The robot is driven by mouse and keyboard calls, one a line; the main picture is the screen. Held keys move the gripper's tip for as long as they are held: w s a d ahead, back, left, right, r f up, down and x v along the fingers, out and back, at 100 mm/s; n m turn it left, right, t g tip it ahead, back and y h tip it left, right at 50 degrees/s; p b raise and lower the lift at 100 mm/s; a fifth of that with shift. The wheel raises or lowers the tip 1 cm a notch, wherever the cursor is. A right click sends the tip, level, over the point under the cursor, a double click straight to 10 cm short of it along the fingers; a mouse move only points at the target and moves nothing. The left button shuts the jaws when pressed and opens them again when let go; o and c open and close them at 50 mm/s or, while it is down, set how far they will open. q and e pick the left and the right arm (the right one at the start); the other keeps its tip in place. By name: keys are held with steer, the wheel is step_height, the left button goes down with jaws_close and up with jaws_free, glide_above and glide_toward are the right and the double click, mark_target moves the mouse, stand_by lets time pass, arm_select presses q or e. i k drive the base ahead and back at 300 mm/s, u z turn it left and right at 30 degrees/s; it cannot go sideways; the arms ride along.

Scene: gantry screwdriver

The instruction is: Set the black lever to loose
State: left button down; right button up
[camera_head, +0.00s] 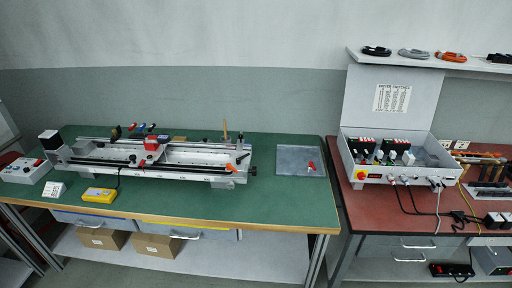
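The gantry (190,172), a long light-grey linear rig, lies on the green table. A red and white carriage (152,144) sits left of its middle. A small black part (132,158) shows at the carriage's lower left, and a black part (242,157) at the right end plate. Either could be the black lever; at this size I cannot tell which, nor its setting. An orange lever (231,168) sticks out at the right end. Neither of my grippers is in view.
The green table (275,209) is clear in front right. A yellow box (100,195) and a grey control box (25,170) lie at left. A grey tray (300,161) holds a red item. An open control case (390,158) stands on the red table at right.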

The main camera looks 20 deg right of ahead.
mark_target(238, 160)
steer(key=z, duration=1.55)
steer(key=i, duration=0.4)
